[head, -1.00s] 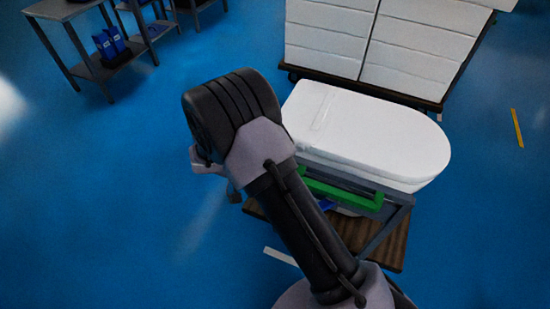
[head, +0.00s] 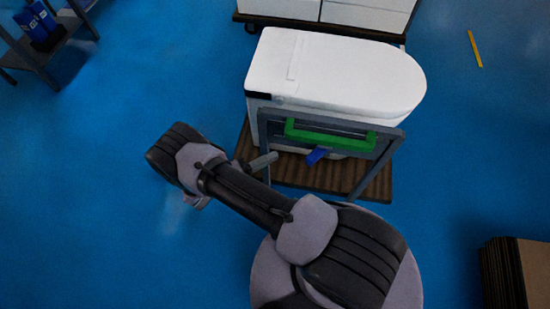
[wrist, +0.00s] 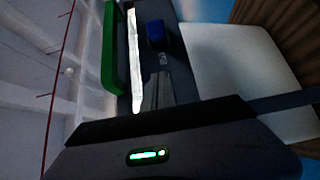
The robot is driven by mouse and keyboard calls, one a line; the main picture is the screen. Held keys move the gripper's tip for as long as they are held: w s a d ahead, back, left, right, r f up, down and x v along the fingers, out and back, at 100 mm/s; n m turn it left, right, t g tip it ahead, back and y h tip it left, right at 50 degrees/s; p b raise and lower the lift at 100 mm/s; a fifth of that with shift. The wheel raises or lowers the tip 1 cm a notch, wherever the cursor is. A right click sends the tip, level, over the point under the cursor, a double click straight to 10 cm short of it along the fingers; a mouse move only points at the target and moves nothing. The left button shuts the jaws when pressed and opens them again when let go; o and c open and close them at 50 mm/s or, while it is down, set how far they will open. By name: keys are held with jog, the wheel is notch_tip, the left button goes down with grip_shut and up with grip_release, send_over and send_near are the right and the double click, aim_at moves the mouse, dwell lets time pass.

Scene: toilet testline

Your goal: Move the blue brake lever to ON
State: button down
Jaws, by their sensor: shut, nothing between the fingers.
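The lever's setting cannot be read.
The green handle (head: 330,137) runs across the grey frame just above the lever; it also stands left of it in the wrist view (wrist: 110,50). The trolley has a wooden base (head: 240,150). Cartons (head: 515,275) stand lower right.

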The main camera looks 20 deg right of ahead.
aim_at(317, 154)
jog(key=s+d+b, duration=0.1)
jog(key=s+d, duration=0.2)
jog(key=d, duration=0.5)
jog(key=shift+d, duration=0.2)
